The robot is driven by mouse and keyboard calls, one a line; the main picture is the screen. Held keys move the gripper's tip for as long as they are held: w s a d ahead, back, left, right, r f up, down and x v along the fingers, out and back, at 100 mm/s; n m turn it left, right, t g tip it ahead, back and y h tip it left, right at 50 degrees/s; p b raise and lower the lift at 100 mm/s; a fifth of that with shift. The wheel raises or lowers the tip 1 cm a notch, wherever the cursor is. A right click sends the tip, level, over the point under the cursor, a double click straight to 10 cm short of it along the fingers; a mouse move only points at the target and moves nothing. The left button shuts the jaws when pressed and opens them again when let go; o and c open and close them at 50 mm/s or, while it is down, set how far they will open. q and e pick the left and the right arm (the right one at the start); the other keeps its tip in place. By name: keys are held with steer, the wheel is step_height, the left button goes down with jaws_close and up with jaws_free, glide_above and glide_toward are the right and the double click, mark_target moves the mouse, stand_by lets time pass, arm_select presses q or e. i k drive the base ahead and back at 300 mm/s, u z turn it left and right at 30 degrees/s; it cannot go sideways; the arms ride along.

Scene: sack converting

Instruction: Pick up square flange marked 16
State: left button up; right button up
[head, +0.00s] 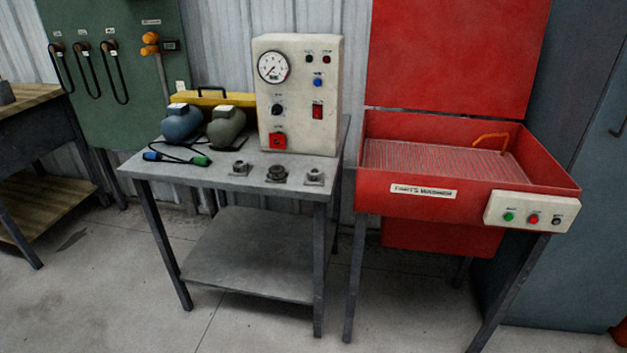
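Three small grey flanges stand in a row near the front right of the grey metal table (225,183). The left flange (240,168) and the right flange (314,176) have square-looking bases. The middle flange (277,174) is darker and looks rounder. Any markings on them are too small to read, so I cannot tell which one is marked 16. Neither of my grippers shows in the head view.
A white gauge panel (322,100) stands behind the flanges. Blue (181,125) and grey-green (231,128) motor-like units, a yellow case (212,98) and a cable (180,157) occupy the table's left. A red parts washer (400,185) stands right. Floor in front is clear.

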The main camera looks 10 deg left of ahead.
mark_target(277, 174)
steer(key=u, duration=1.2)
steer(key=i, duration=1.5)
steer(key=z, duration=0.15)
